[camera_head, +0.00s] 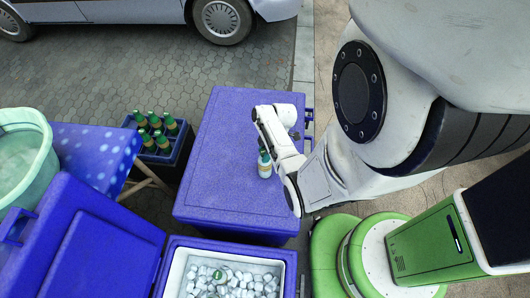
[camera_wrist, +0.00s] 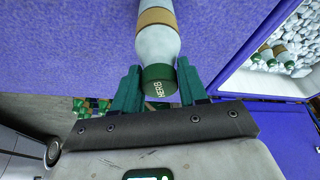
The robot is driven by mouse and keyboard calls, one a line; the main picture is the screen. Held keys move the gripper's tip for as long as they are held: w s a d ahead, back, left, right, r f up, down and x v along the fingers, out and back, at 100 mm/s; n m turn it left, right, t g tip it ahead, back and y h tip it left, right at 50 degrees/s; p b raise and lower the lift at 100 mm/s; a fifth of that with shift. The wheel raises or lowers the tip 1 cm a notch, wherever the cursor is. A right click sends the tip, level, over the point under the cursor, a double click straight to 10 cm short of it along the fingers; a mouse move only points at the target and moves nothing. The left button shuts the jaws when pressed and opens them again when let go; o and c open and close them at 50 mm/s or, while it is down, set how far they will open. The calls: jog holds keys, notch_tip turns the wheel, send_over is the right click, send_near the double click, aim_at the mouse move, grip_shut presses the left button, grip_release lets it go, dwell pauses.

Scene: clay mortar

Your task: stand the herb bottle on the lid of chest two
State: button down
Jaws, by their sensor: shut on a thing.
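The herb bottle (camera_wrist: 158,40) is white with a tan band and a green cap marked HERB. My gripper (camera_wrist: 159,88) is shut on it near the cap, with a teal finger on each side. In the head view the bottle (camera_head: 264,165) looks roughly upright over the closed blue lid (camera_head: 235,190) of a chest, left of my arm. I cannot tell whether its base touches the lid. No number shows on this chest, so I cannot confirm it is chest two. My gripper's fingers are mostly hidden in the head view.
An open blue chest (camera_head: 178,265) of ice, with bottles in it, stands nearer. A crate (camera_head: 170,157) of green-capped bottles, a dotted cloth (camera_head: 95,150) and a green tub (camera_head: 45,150) are at left. A car (camera_head: 150,12) is behind. Much of the closed lid is clear.

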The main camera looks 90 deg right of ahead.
jog(key=c, duration=0.6)
grip_release()
jog(key=v, duration=1.2)
jog(key=w+a+r+m+g, duration=0.1)
jog(key=w+a+r+g, duration=0.1)
jog(key=w+a, duration=1.05)
jog(key=a+r+m, duration=0.1)
jog(key=a+r, duration=0.2)
jog(key=a, duration=0.6)
jog(key=a+r+m+h, duration=0.1)
jog(key=a+r, duration=0.3)
jog(key=a, duration=0.5)
jog(key=shift+s+m+p, duration=0.4)
jog(key=shift+p, duration=0.05)
jog(key=shift+a, duration=0.1)
